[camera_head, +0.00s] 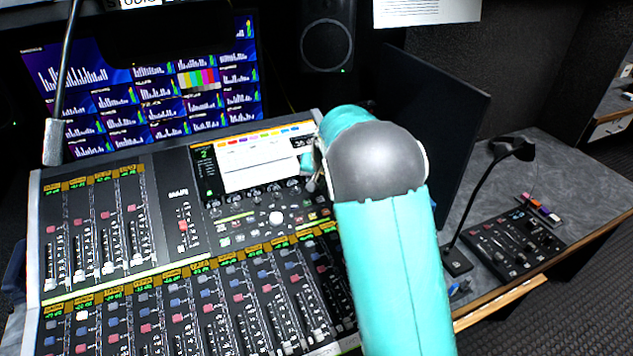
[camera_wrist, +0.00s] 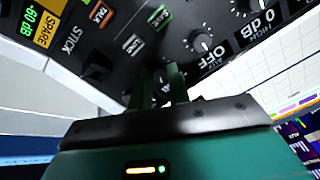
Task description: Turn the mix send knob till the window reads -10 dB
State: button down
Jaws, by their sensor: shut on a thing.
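In the wrist view, the two dark fingers of my gripper (camera_wrist: 170,82) reach down to the black mixer panel (camera_wrist: 115,55). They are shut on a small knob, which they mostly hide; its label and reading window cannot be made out. Just beyond, to the right, a black knob (camera_wrist: 200,43) has a window (camera_wrist: 207,47) reading OFF.
The desk's lit screen (camera_head: 250,165) sits left of my arm. Rows of faders fill the panel below. A dark monitor (camera_head: 440,140) stands close right of my arm. A gooseneck lamp (camera_head: 480,195) and a small control panel (camera_head: 510,242) are farther right.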

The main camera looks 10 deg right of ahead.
jog(key=m, duration=0.5)
jog(key=shift+m, duration=0.4)
dwell(0.3)
jog(key=c, duration=1.3)
grip_release()
jog(key=v, duration=1.3)
jog(key=shift+s+r, duration=0.2)
jog(key=shift+r, duration=0.15)
